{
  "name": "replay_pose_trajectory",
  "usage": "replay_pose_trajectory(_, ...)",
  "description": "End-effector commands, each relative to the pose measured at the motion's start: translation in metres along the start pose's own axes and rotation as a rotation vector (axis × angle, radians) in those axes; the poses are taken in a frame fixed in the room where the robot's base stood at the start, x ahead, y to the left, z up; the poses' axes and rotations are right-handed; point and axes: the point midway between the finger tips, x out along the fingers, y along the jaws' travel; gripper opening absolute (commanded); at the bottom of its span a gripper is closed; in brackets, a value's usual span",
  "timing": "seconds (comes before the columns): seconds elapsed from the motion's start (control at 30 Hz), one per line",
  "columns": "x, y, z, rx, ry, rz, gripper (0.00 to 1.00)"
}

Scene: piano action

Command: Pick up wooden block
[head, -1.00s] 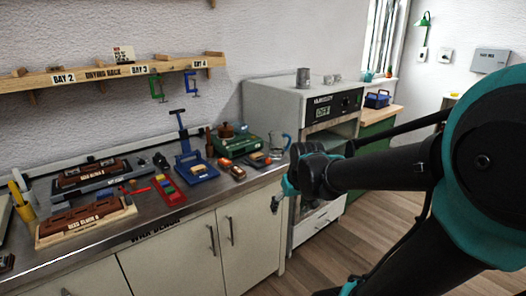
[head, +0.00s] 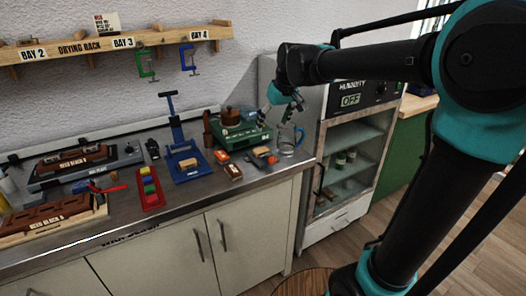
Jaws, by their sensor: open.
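A small tan wooden block (head: 189,163) lies on the base of the blue press (head: 180,135) on the bench. A brown block with a pale label (head: 233,172) lies to its right, near the bench front. Another tan-topped block (head: 262,151) lies further right, by the glass jug; I cannot tell which of these the task names. My gripper (head: 276,113) is open, pointing down, and looks empty. It hangs above the right end of the bench, up and right of the tan block on the press, touching none of the blocks.
A glass jug (head: 287,142) stands close below my gripper. A green box (head: 240,135) with a brown pot sits behind the blocks. A red tray (head: 149,188) lies left of the press. The humidity cabinet (head: 345,160) stands right of the bench.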

Motion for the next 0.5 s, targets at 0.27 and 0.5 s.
replay_pose_trajectory(0.27,0.057,0.000,-0.001,0.000,0.000,0.000,0.76)
replay_pose_trajectory(0.5,0.089,0.000,-0.001,0.000,0.000,0.000,0.76)
